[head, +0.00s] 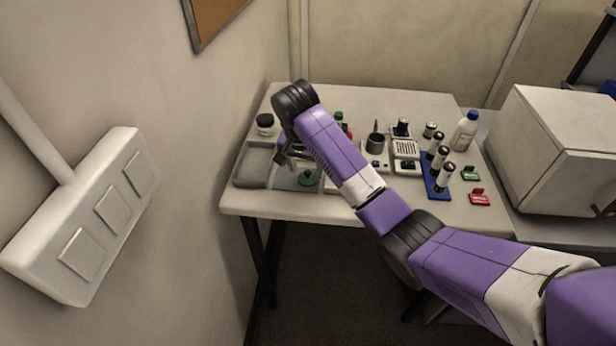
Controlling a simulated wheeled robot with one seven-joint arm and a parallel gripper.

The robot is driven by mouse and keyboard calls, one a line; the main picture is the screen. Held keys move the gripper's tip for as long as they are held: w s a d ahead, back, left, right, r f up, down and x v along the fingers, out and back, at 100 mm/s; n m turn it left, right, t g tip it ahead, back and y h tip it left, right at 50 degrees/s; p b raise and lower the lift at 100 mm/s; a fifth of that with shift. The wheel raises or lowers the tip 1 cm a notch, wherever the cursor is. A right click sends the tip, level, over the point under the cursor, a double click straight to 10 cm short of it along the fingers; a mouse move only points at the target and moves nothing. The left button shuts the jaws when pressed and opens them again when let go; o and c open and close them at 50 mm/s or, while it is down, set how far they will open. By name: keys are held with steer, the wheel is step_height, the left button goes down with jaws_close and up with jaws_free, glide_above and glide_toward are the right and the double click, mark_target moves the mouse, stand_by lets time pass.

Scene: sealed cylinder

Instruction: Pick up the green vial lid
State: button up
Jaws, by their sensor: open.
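A round green piece (310,179), which looks like the green vial lid, lies at the front left of the table. It is small here and partly close behind my arm. A second green top (339,115) shows farther back, above something red; my arm hides part of it. My gripper (284,160) points down over the left part of the table, just left of and a little behind the green piece. Its fingers look apart and empty, though they are small and partly hidden by my wrist.
A grey tray (257,165) lies left of the green piece, near the wall. A dark-lidded jar (265,122) stands behind. A white box-shaped machine (545,150) stands right.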

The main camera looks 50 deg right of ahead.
mark_target(307, 173)
steer(key=shift+x, duration=1.65)
steer(key=shift+w+d, duration=0.15)
steer(key=c, duration=1.1)
steer(key=shift+r, duration=0.15)
